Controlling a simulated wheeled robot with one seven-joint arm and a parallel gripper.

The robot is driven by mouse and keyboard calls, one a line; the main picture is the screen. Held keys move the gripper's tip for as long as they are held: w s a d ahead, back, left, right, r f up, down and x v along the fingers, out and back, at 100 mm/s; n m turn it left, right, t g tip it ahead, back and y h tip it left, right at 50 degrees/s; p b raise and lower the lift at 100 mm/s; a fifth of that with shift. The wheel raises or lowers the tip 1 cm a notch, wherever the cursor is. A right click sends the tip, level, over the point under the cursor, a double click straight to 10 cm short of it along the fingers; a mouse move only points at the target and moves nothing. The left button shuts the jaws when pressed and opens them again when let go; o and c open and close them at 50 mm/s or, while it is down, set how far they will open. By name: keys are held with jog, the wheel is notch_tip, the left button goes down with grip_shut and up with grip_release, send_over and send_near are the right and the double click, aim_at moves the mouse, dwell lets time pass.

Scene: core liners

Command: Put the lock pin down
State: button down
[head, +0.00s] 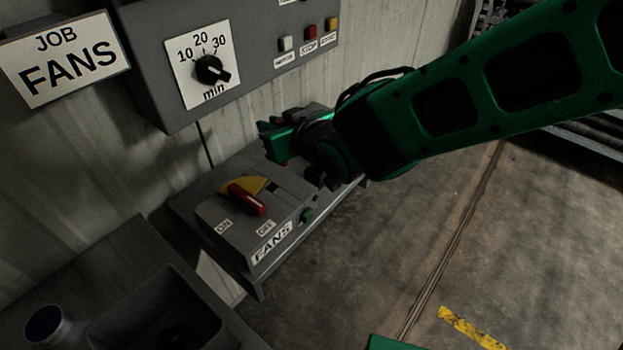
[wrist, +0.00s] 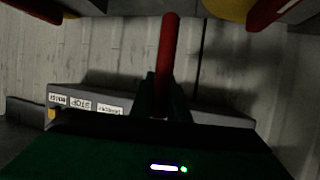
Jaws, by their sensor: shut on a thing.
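My gripper (head: 276,143) is at the end of the green arm, above the back of the grey fans box (head: 232,220) in the head view. It is shut on a red rod, which I take to be the lock pin (wrist: 169,50). In the wrist view the pin sticks out past the dark fingers (wrist: 160,98). In the head view only a small red bit shows below the fingers, so most of the pin is hidden. I cannot tell whether the pin touches the box.
The fans box has a red lever (head: 247,200) over a yellow plate, its end near the OFF label. A timer panel (head: 160,100) hangs above on the wall.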

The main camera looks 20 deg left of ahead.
jog(key=shift+w+d+f, duration=0.9)
jog(key=shift+w+f, duration=0.45)
jog(key=shift+f, duration=0.45)
jog(key=shift+w+d+f, duration=0.9)
jog(key=shift+w+f, duration=0.4)
jog(key=shift+f, duration=0.5)
jog(key=shift+w+d+f, duration=0.9)
jog(key=shift+w+f, duration=0.45)
jog(key=shift+f, duration=0.45)
jog(key=c, duration=1.7)
grip_release()
jog(key=shift+s+d+r, duration=0.1)
jog(key=shift+d+r, duration=0.05)
jog(key=v, duration=1.1)
jog(key=shift+d+r, duration=0.15)
jog(key=shift+d, duration=0.1)
